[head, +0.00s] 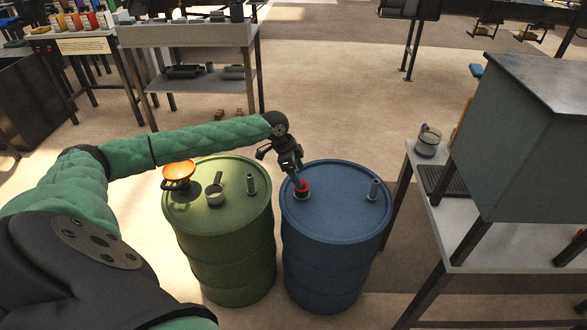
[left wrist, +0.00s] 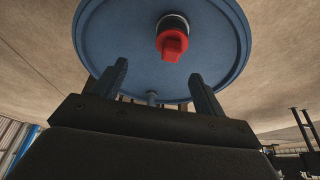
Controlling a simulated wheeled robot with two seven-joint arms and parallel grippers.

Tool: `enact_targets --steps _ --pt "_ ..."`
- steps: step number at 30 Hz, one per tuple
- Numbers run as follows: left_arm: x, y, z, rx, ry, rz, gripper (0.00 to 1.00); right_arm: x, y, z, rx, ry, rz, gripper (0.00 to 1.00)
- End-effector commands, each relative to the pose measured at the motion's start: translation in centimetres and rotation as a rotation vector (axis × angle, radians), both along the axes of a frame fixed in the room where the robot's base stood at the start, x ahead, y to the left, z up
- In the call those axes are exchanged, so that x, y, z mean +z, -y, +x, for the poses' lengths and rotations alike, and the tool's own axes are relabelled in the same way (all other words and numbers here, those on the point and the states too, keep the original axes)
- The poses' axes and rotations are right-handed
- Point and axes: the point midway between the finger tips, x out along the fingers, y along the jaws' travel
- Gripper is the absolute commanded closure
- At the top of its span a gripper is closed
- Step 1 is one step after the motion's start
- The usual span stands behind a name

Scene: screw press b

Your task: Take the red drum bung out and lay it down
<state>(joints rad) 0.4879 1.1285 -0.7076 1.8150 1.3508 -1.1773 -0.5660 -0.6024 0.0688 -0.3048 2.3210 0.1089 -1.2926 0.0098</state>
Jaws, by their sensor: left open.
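The red drum bung (head: 303,186) sits upright in a short pale collar on the top of the blue drum (head: 335,205), near its left rim. In the left wrist view the red bung (left wrist: 173,44) has a blocky grip and a dark ring behind it, against the blue lid (left wrist: 115,35). My left gripper (head: 299,180) reaches down at the bung from above. In the left wrist view its two fingers (left wrist: 160,72) are spread and empty, with the bung ahead of the gap between them. My right gripper is out of view.
Another spout (head: 374,189) stands on the blue drum's right side. A bench (head: 480,235) with a grey cabinet (head: 530,130) is at right.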

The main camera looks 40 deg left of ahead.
Motion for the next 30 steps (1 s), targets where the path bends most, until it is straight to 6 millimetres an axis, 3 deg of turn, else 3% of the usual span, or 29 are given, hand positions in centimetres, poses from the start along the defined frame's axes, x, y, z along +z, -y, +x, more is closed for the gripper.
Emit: enact_targets --steps 3,10,24,30 --pt "0.7 -1.7 0.5 0.009 0.004 -0.008 0.28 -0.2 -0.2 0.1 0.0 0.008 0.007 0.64" --pt "0.1 -1.7 0.7 0.01 0.005 -0.014 0.28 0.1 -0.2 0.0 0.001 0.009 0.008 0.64" --pt "-5.2 0.2 1.9 0.011 0.005 -0.014 0.28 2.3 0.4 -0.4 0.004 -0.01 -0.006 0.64" --pt "-6.3 0.6 2.1 0.01 0.006 -0.012 0.28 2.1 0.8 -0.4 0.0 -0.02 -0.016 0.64"
